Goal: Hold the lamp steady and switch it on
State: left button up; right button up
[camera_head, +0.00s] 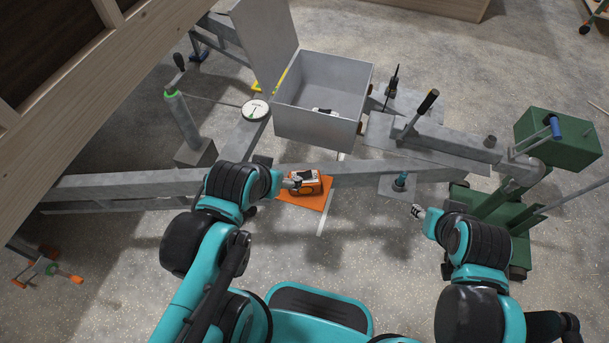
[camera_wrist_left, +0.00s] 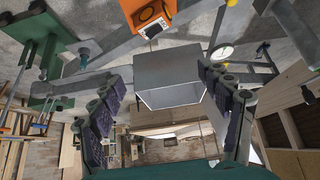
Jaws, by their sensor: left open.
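An orange boxy thing (camera_head: 306,186) with a dark top, probably the lamp, sits on an orange mat (camera_head: 288,197) on the trailer frame. It also shows at the top edge of the left wrist view (camera_wrist_left: 149,14), partly cut off, with a white label. My left gripper (camera_head: 292,181) is at its left side in the head view; whether they touch I cannot tell. In the left wrist view its fingers (camera_wrist_left: 165,75) are spread with nothing between them. My right gripper (camera_head: 418,211) hangs to the right, apart from the lamp; its fingers are too small to read. A switch is not distinguishable.
An open grey box (camera_head: 315,128) stands behind the lamp with a small object inside. A round white gauge (camera_head: 255,110) is left of it. A teal-topped item (camera_head: 400,180) stands on a grey plate near my right gripper. A green box (camera_head: 557,140) is at right.

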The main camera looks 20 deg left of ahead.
aim_at(306, 174)
jog(key=j+z, duration=0.2)
jog(key=z, duration=0.15)
jog(key=j+z, duration=0.15)
jog(key=z, duration=0.25)
jog(key=k+j+z, duration=0.1)
jog(key=j, duration=0.35)
jog(key=k+j+z, duration=0.1)
jog(key=k+j, duration=0.2)
jog(key=j, duration=0.2)
jog(key=k+j+z, duration=0.1)
jog(key=k+j, duration=0.15)
jog(key=j, duration=0.15)
jog(key=k+j+z, duration=0.1)
jog(key=k+j, duration=0.15)
jog(key=j, duration=0.2)
jog(key=k+j+z, duration=0.1)
jog(key=k+j, duration=0.15)
jog(key=j, duration=0.15)
